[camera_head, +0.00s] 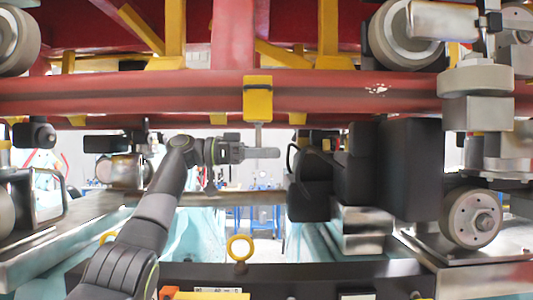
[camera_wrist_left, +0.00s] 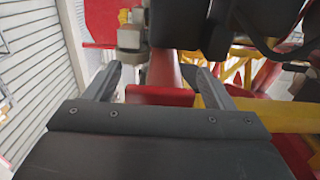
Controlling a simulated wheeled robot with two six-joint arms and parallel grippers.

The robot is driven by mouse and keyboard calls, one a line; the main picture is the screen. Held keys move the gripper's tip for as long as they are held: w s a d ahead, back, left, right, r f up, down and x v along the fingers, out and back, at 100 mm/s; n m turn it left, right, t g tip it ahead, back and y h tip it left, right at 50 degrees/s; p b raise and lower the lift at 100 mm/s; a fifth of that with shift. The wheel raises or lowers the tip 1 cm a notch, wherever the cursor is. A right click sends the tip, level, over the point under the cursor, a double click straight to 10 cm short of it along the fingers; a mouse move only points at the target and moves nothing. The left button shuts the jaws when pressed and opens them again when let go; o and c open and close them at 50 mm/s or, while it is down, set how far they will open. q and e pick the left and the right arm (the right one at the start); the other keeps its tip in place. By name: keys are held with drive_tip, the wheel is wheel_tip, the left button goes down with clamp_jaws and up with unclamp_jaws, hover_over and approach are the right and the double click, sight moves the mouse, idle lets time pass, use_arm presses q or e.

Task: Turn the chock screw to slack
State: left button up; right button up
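No part is marked clearly as the chock screw. A thin grey rod (camera_head: 258,135) hangs from a yellow block (camera_head: 257,98) on the red beam. Lower down, a yellow ring (camera_head: 239,248) stands upright on a short stem at the dark crossbar. My left gripper (camera_head: 270,153) is level, pointing right, just below the yellow block and well above the ring. Its fingers overlap the rod's lower end; contact cannot be told. In the left wrist view the left gripper (camera_wrist_left: 158,72) has its fingers spread, with nothing seen held between them. My right gripper does not show.
The red beam (camera_head: 150,95) crosses above my left arm. Black boxes (camera_head: 410,170) stand close to the right of the gripper, with grey wheels (camera_head: 470,217) beyond. The dark crossbar (camera_head: 310,275) runs along the bottom. Some open room lies between gripper and crossbar.

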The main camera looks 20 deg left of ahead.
use_arm(q)
drive_tip(key=v, duration=1.7)
drive_tip(key=shift+s+a, duration=0.1)
drive_tip(key=shift+a, duration=0.1)
drive_tip(key=shift+f, duration=0.1)
